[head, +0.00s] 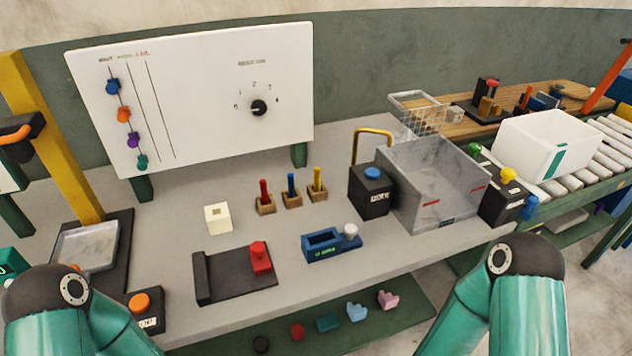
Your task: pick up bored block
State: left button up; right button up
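A cream block (218,218) with a dark mark or hole in its top sits upright on the grey worktop (330,275), left of the middle. It looks like the bored block. It stands clear of other things, behind the dark flat fixture with a red knob (261,257). Only links of my two arms show, at the bottom left and bottom right. Neither gripper is in the picture, and nothing touches the block.
Three small wooden blocks with red, blue and yellow pegs (291,193) stand right of the cream block. A blue tray fixture (330,243), a black box (372,190) and a grey transparent tank (430,185) lie further right. A white panel (200,90) stands behind.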

aim_at(217, 216)
jog(key=z, duration=1.55)
jog(key=i, duration=0.15)
jog(key=u, duration=3.3)
jog(key=k, duration=1.6)
jog(key=z, duration=0.1)
jog(key=i, duration=1.05)
jog(key=z, duration=0.1)
